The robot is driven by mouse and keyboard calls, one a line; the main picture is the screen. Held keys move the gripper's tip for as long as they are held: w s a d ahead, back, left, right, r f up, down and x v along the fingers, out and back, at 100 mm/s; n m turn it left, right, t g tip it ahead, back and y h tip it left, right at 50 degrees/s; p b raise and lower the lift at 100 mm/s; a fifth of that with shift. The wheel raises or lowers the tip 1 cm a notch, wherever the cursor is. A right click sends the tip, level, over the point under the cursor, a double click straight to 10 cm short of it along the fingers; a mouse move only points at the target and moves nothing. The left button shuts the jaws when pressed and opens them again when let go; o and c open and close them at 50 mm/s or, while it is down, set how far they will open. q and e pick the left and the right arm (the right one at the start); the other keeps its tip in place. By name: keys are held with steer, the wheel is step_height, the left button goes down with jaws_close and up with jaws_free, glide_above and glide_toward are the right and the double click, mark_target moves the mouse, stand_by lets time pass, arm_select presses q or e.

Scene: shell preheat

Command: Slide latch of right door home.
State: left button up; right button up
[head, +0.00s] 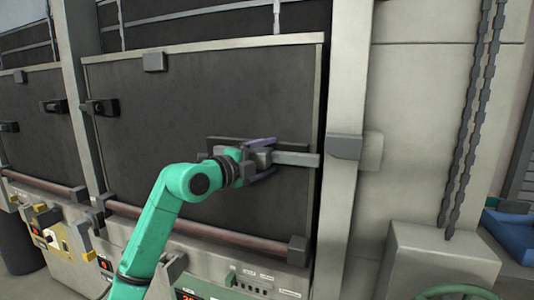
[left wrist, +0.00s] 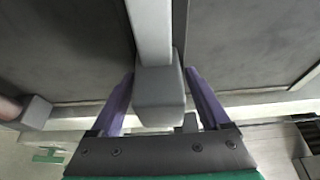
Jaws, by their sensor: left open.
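The right door (head: 160,120) is a large dark panel in a pale frame, closed or nearly so. Its latch is a pale grey bar (head: 298,159) on a dark mount at the door's right side. The bar's right end stops just short of the grey keeper block (head: 344,147) on the post. My left gripper (head: 262,157) is open at the latch, its purple fingers around the grey knob. In the left wrist view, the knob (left wrist: 159,98) lies between the two fingers (left wrist: 160,100), with the bar (left wrist: 150,30) beyond it. Whether the fingers touch the knob is unclear. My right gripper is not visible.
A reddish rail (head: 200,228) runs along the door's bottom, above a control panel (head: 265,286). Another dark door with a black latch (head: 53,106) stands at left. Chains (head: 478,110) hang at right above a grey box (head: 440,255). A blue bin (head: 512,232) is far right.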

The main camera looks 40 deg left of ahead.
arm_select(q)
jaws_close()
stand_by(1.3)
